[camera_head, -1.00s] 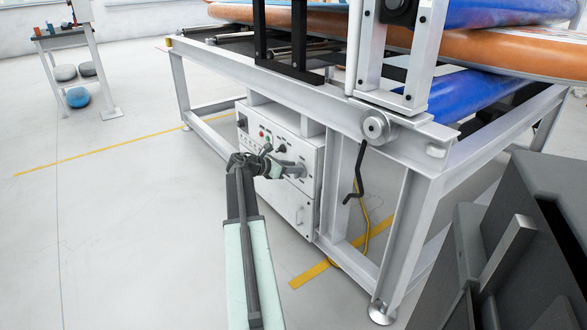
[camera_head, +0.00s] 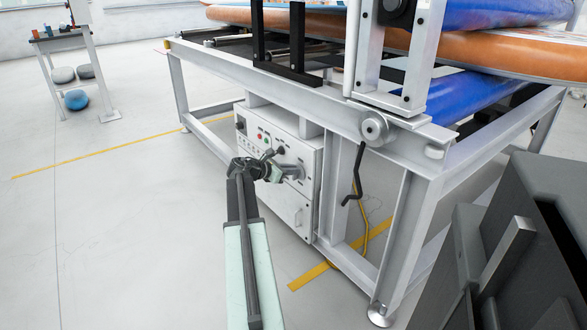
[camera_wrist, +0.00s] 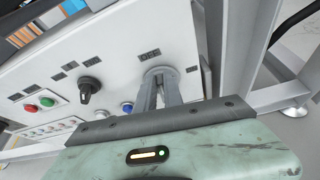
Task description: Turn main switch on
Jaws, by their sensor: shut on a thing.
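A white control box (camera_head: 290,200) hangs under the machine's frame. It also shows close up in the wrist view (camera_wrist: 125,40). The main switch, a grey round knob (camera_wrist: 158,72), is on its front, right of a black rotary selector (camera_wrist: 88,88). My gripper (camera_head: 288,172) reaches the box's front from the left. In the wrist view my gripper's two grey fingers (camera_wrist: 159,86) are shut on the main switch. The fingers cover most of its handle, so its exact angle is hard to tell.
Red (camera_wrist: 30,108) and green (camera_wrist: 47,102) buttons sit left on the panel, with a blue button (camera_wrist: 127,107) nearer the fingers. A black crank handle (camera_head: 353,185) hangs right of the box. A frame leg (camera_head: 405,235) stands further right. The floor at left is open.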

